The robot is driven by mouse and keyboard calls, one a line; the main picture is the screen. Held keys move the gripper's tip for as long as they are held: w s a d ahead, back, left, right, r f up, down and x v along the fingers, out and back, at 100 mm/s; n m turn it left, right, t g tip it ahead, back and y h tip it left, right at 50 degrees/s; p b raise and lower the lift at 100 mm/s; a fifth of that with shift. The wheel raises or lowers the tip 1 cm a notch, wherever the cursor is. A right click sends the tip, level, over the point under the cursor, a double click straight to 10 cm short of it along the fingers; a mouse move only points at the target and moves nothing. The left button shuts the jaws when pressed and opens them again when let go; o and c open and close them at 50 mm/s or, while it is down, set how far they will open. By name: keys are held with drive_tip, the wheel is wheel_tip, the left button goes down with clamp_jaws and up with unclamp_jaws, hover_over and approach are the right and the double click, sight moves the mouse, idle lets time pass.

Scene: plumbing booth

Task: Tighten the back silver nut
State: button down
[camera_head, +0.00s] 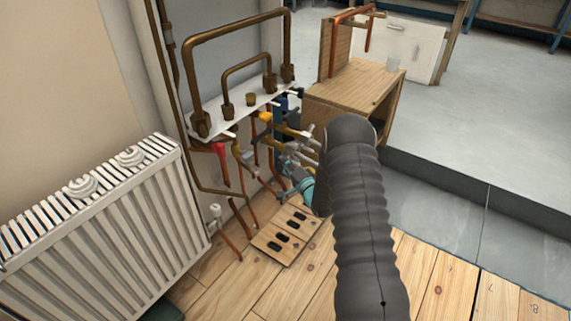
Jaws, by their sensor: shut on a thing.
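My gripper (286,168) is at the pipework under the white shelf, at the end of my dark sleeved arm. It is small and partly hidden behind the wrist, with a teal part showing. Its jaws are shut on a small fitting among the pipes, and I cannot tell which one. A silver nut (247,157) shows on a copper pipe left of my gripper. Other fittings right of it are partly covered by my arm, so I cannot tell the back silver nut apart.
A white radiator (95,235) stands at the left. Brass pipes (240,35) rise from the white shelf (232,112). A wooden cabinet (360,88) stands behind the arm. A slotted wooden board (287,234) lies on the plank floor. A grey step edge (470,190) runs at the right.

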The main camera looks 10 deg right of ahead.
sight(287, 152)
wheel_tip(287, 152, up, 3)
drive_tip(key=m+p, duration=0.1)
drive_tip(key=m, duration=0.1)
drive_tip(key=m+g+p, duration=0.1)
drive_tip(key=m, duration=0.1)
drive_tip(key=shift+g+h, duration=0.3)
drive_tip(key=shift+w+d+r+m+g+p, duration=0.1)
drive_tip(key=shift+r+m+g+p, duration=0.1)
drive_tip(key=shift+m+p, duration=0.35)
drive_tip(key=shift+w+d+r+m+g+p, duration=0.1)
drive_tip(key=shift+r+m+g+p, duration=0.1)
drive_tip(key=shift+m+p, duration=0.35)
drive_tip(key=shift+w+d+r+m+g+p, duration=0.1)
drive_tip(key=shift+r+m+g+p, duration=0.15)
drive_tip(key=shift+m, duration=0.3)
drive_tip(key=shift+w+d+r+m+g+p, duration=0.1)
drive_tip(key=shift+r+m+g+p, duration=0.1)
drive_tip(key=shift+m+g, duration=0.25)
drive_tip(key=c, duration=1.1)
unclamp_jaws()
drive_tip(key=shift+c, duration=0.2)
drive_tip(key=v, duration=1.2)
drive_tip(key=shift+f, duration=0.15)
